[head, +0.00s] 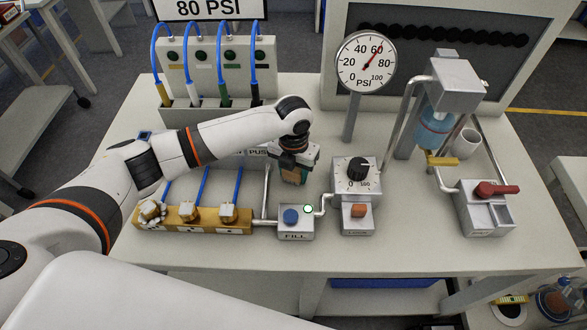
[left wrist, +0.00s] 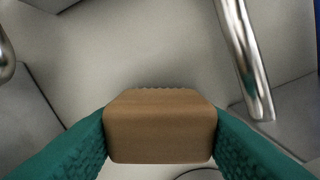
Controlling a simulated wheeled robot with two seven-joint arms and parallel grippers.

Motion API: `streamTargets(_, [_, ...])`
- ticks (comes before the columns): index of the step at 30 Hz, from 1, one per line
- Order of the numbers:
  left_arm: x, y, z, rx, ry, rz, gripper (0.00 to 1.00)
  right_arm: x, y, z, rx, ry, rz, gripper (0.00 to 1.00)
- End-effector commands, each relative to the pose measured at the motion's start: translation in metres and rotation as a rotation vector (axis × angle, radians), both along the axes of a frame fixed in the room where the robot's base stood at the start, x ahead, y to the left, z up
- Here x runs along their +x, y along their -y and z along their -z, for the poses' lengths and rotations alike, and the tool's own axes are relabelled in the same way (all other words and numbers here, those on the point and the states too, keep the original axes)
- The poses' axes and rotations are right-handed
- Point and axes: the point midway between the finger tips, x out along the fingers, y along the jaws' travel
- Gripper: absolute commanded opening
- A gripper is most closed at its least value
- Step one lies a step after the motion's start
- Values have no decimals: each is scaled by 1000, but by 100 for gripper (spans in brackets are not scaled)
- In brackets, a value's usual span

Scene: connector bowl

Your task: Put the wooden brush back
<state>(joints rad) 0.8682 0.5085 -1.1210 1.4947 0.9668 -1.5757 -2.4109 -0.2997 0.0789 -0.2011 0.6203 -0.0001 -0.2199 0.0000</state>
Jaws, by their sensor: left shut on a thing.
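My left gripper (head: 296,174) hangs above the middle of the bench, behind the FILL box, with its fingers pointing down. It is shut on the wooden brush; in the head view only a small brown patch of the brush shows between the fingers. In the left wrist view the brush (left wrist: 160,125) is a brown wooden block with a ridged far edge, squeezed between two teal finger pads. Most of the brush's underside is hidden. My right gripper is not in view.
The FILL box (head: 297,221) with a blue button and the dial box (head: 357,176) stand close by. A brass manifold (head: 187,214) is at left, and a gauge (head: 366,62) stands behind. A bottle stand (head: 455,80) and white cup (head: 466,143) are at right. The front bench strip is clear.

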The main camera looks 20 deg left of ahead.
Motion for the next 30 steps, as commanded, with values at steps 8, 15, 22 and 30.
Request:
streamTargets(8, [0,0,3,0,0,0,69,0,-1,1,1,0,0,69])
streamTargets(15, [0,0,2,0,0,0,69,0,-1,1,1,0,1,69])
streamTargets(22, [2,0,-19,-2,5,1,69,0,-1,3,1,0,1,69])
streamTargets(30, [2,0,-77,-2,5,0,69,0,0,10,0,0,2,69])
